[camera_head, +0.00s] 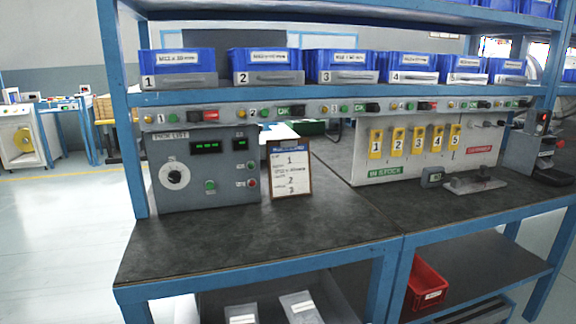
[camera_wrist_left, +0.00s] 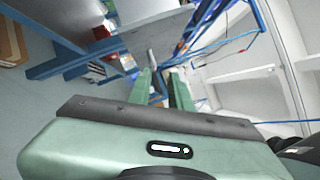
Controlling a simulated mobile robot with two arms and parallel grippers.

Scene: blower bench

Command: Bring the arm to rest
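Neither gripper shows in the head view. In the left wrist view my left gripper (camera_wrist_left: 161,75) has two green fingers with a gap between them, and nothing is held there. It is apart from any object; blue frame parts (camera_wrist_left: 195,45) and a grey panel (camera_wrist_left: 150,35) lie beyond the fingers. My right gripper is not in either view.
The blue-framed workbench (camera_head: 260,245) has a clear dark top at front. On it stand a grey control box (camera_head: 205,190), a clipboard (camera_head: 290,170) and a panel with yellow numbered tags (camera_head: 410,165). Blue bins (camera_head: 262,62) line the shelf above; a red bin (camera_head: 427,285) sits below.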

